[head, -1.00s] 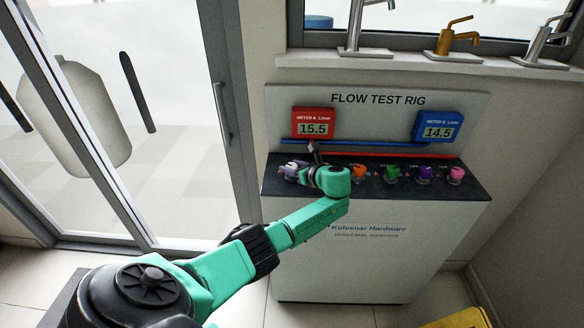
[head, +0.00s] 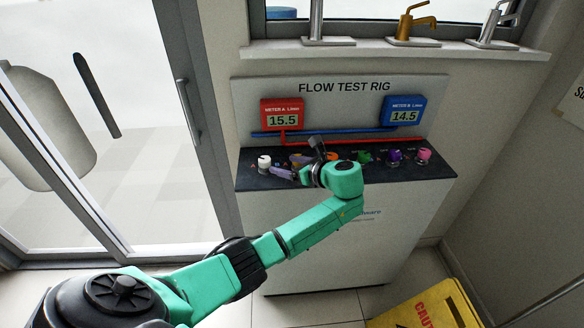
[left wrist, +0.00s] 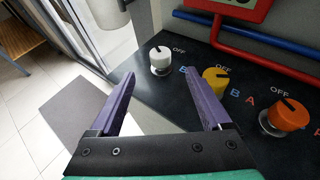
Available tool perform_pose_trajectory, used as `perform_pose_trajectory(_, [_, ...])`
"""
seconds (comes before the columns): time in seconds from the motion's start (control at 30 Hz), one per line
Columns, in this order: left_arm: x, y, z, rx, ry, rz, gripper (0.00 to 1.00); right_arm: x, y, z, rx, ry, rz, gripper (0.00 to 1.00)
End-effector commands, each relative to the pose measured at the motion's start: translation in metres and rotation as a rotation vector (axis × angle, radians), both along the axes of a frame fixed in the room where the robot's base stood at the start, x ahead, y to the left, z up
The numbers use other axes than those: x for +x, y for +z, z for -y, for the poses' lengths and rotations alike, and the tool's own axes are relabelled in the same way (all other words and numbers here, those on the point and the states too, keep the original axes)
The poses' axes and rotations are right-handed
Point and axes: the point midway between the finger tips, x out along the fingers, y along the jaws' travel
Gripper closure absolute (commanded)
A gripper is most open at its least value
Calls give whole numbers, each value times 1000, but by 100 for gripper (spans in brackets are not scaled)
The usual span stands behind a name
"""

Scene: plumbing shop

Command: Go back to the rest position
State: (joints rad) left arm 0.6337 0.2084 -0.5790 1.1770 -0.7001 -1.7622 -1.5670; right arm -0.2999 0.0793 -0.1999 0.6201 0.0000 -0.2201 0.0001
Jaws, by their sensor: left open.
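My left gripper (head: 292,166) is open and empty at the left part of the rig's dark counter. In the left wrist view its two purple fingers (left wrist: 160,76) stand wide apart. The white knob (left wrist: 160,60) is beyond the fingertips and not gripped; it also shows in the head view (head: 264,160). The yellow knob (left wrist: 214,78) is close beside the right finger, and I cannot tell if they touch. The orange knob (left wrist: 284,118) is farther right. My right gripper is not in view.
The flow test rig (head: 340,88) carries a red meter (head: 282,114) and a blue meter (head: 404,111). Green (head: 365,156), purple (head: 395,157) and pink (head: 424,155) knobs continue rightwards. A yellow caution sign (head: 428,305) lies at the lower right. A glass door (head: 150,190) is at left.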

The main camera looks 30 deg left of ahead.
Motion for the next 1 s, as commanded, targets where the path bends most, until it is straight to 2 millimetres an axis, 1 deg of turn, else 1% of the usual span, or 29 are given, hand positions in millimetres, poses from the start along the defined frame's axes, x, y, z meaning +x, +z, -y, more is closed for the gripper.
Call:
perform_pose_trajectory(0.03, [-2, 2, 10, -1, -3, 1, 19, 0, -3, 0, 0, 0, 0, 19])
perform_pose_trajectory(0.1, [-4, 7, 18, 0, -1, 0, 19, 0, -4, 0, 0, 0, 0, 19])
perform_pose_trajectory(0.2, [-6, 10, 24, 0, 0, 0, 19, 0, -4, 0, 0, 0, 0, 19])
perform_pose_trajectory(0.63, [-6, 11, 24, 1, 1, -1, 19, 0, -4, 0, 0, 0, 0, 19])
perform_pose_trajectory(0.7, [-7, 8, 25, -8, 0, 3, 19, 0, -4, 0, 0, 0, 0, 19])
perform_pose_trajectory(0.77, [-12, -5, 28, -54, 3, 26, 19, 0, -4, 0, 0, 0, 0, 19])
perform_pose_trajectory(0.87, [-34, -53, 42, -258, 40, 132, 19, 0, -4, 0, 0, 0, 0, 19])
perform_pose_trajectory(0.9, [-50, -78, 51, -383, 85, 199, 19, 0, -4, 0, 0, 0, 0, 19])
perform_pose_trajectory(0.97, [-78, -112, 64, -578, 187, 306, 19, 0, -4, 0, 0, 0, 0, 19])
perform_pose_trajectory(1.0, [-96, -128, 71, -695, 267, 374, 19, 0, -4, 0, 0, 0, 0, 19])
